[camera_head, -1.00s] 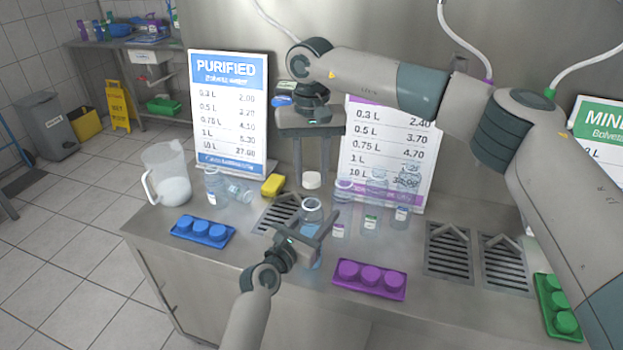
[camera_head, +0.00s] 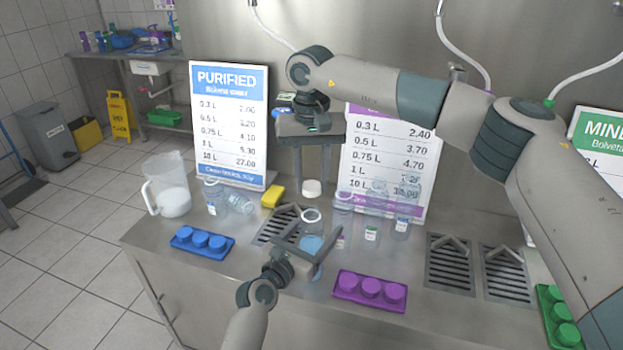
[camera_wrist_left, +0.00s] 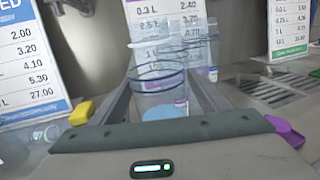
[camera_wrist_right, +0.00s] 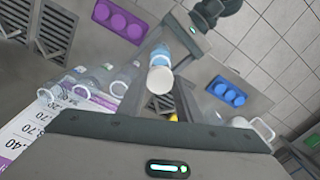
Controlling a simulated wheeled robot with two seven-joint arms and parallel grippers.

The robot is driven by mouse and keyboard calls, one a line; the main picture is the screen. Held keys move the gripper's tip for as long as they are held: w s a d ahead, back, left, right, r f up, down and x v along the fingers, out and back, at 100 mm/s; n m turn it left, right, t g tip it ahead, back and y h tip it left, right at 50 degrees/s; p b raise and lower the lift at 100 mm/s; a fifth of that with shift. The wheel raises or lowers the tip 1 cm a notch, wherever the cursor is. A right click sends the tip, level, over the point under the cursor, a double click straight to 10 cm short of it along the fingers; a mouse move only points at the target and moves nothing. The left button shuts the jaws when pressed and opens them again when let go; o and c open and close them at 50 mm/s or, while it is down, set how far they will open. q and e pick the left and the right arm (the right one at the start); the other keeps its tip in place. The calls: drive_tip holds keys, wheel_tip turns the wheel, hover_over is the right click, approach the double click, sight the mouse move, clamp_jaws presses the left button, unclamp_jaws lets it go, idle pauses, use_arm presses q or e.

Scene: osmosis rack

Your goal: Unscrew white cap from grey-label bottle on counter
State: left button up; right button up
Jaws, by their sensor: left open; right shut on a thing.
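The white cap (camera_head: 312,188) hangs at the fingertips of my right gripper (camera_head: 312,178), which is shut on it above the counter. In the right wrist view the cap (camera_wrist_right: 160,79) sits between the fingers. The clear bottle (camera_head: 311,222) stands below the cap, apart from it, with its mouth open and blue liquid low inside. My left gripper (camera_head: 314,246) is open, with fingers on both sides of the bottle. The left wrist view shows the bottle (camera_wrist_left: 158,80) between those fingers (camera_wrist_left: 160,95). I cannot make out its label.
Several clear bottles (camera_head: 372,222) stand close on the right. A blue cap tray (camera_head: 183,247), purple cap tray (camera_head: 366,303), yellow sponge (camera_head: 272,196) and pitcher (camera_head: 168,178) surround the work spot. Price signs (camera_head: 228,120) stand behind.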

sight(305, 247)
use_arm(q)
drive_tip(key=b+v, duration=0.1)
drive_tip(key=v, duration=1)
use_arm(e)
drive_tip(key=shift+f, duration=0.6)
